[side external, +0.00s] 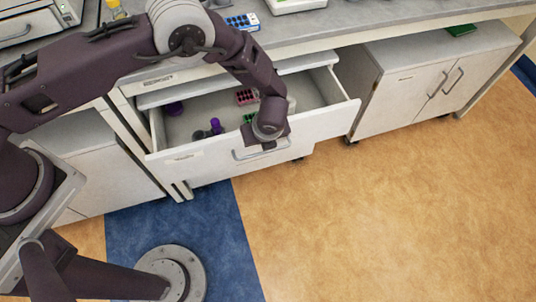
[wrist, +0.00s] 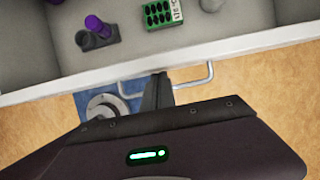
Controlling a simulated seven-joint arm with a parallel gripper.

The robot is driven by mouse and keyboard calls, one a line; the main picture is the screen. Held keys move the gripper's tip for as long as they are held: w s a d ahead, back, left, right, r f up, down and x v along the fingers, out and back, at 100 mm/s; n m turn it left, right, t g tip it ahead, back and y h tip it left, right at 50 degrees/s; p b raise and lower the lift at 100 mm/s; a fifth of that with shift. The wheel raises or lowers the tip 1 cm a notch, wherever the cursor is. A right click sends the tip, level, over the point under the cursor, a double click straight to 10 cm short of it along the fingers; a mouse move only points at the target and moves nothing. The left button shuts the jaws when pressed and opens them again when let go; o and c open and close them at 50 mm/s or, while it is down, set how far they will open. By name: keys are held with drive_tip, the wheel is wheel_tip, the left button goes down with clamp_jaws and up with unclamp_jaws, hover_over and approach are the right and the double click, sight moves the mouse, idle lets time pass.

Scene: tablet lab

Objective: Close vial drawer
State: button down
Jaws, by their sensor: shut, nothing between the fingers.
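The white vial drawer (side external: 325,121) stands pulled out from under the bench. Its front rim (wrist: 60,68) crosses the wrist view. The drawer's metal bar handle (side external: 240,156) also shows in the wrist view (wrist: 208,72). My gripper (side external: 269,147) is at the drawer front by the handle. In the wrist view my gripper's fingers (wrist: 161,80) are together and overlap the handle's middle. Whether they touch the handle or the drawer front, I cannot tell.
Inside the drawer are a green vial rack (wrist: 160,13), a red rack (side external: 246,97) and purple-capped vials (wrist: 97,26). A closed white cabinet (side external: 400,95) stands to the right. The orange floor (side external: 390,215) before the drawer is clear.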

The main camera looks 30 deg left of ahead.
drive_tip(key=w+a, duration=0.6)
drive_tip(key=shift+w+a, duration=0.15)
idle(0.3)
